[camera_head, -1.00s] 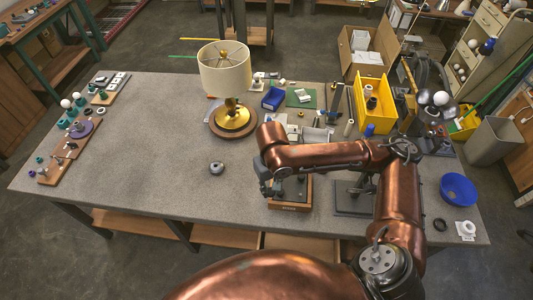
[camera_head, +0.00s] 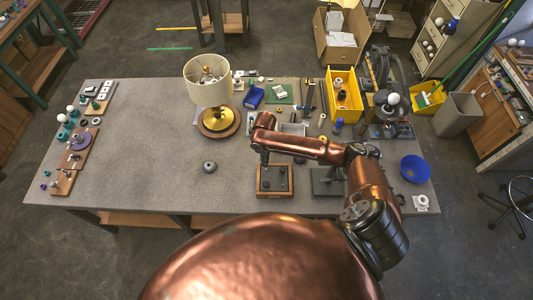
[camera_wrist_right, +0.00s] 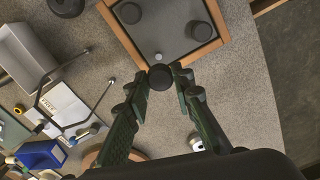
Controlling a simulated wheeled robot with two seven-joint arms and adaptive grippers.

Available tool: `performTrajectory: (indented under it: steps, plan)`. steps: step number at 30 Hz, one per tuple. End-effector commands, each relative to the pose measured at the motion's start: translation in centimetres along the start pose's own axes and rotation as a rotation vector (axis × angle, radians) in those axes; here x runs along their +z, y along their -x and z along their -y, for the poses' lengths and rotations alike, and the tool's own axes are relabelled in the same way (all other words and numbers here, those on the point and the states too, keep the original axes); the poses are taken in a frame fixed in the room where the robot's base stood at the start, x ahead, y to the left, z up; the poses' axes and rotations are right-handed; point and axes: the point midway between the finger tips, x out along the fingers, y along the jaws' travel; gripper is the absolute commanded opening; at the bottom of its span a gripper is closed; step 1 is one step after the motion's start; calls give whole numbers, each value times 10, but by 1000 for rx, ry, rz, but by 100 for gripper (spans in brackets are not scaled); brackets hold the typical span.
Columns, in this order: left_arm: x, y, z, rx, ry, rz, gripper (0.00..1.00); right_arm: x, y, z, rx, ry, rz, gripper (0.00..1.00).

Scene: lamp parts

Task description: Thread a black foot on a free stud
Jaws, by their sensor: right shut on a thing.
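A square base with a wooden rim (camera_head: 261,193) and a dark grey face lies near the table's front edge. The right wrist view also shows its wooden rim (camera_wrist_right: 205,50), with black feet (camera_wrist_right: 200,31) seated at two corners. A small pale free stud (camera_wrist_right: 158,57) shows near the corner closest to my gripper. My right gripper (camera_wrist_right: 160,78) is shut on a black foot (camera_wrist_right: 160,76), held between its fingertips beside that stud. The gap between foot and stud cannot be judged. In the head view my right gripper (camera_head: 264,157) is over the base's far side. My left gripper is not in view.
A lamp with a cream shade (camera_head: 217,80) stands behind and left of the base. A dark grey round thing (camera_head: 210,167) lies to the left. A dark plate (camera_head: 327,182) and a blue bowl (camera_head: 415,169) are to the right. The left-centre table is clear.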

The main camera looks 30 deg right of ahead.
Motion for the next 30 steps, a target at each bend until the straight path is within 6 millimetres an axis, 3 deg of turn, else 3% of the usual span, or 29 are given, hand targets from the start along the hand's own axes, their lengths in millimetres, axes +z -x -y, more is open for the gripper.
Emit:
performTrajectory:
  steps: [8,24,30]
  plan:
    - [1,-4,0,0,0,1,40,3,-10,-2,0,22,-1,9]
    - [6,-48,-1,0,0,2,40,3,-49,-2,0,20,-1,9]
    - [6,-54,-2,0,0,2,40,3,-53,-2,1,20,-2,9]
